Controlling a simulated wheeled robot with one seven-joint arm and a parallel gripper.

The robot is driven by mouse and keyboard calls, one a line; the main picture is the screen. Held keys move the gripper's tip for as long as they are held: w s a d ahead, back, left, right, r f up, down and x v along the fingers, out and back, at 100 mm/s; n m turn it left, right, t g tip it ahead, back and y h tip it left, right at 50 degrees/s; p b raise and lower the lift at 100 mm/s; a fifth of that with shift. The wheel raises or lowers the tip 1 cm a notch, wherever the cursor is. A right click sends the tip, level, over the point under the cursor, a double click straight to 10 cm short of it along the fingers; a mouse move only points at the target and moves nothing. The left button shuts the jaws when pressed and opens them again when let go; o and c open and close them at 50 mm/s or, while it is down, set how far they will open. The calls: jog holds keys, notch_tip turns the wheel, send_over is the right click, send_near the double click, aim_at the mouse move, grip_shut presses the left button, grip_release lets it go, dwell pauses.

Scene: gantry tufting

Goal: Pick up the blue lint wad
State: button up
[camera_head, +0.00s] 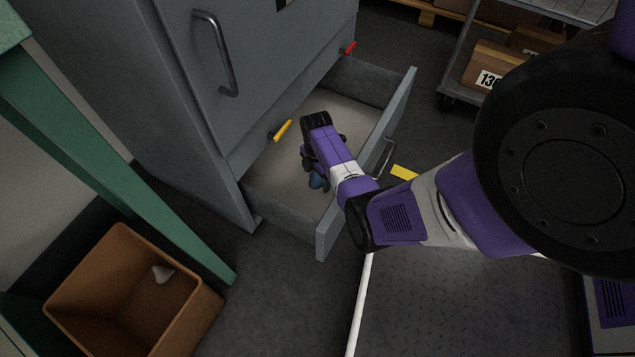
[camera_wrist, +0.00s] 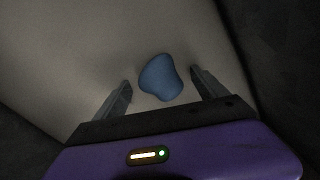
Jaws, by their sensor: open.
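The blue lint wad (camera_wrist: 161,78) is a smooth, rounded lump lying on the pale floor of an open drawer (camera_head: 285,223). In the wrist view it sits between and slightly beyond the two fingertips of my gripper (camera_wrist: 160,84). The fingers are open, with a gap on each side of the wad. In the head view my gripper (camera_head: 318,172) reaches down into the drawer, and only a small part of the blue wad (camera_head: 317,181) shows beside it. The rest of the wad is hidden by my arm.
The drawer is pulled out of a grey cabinet (camera_head: 150,90), with walls around my gripper. An orange-brown bin (camera_head: 75,290) holding a grey lump (camera_head: 163,274) stands by a green frame (camera_head: 110,165).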

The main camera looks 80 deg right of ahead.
jog(key=c, duration=1.4)
jog(key=shift+r, duration=0.1)
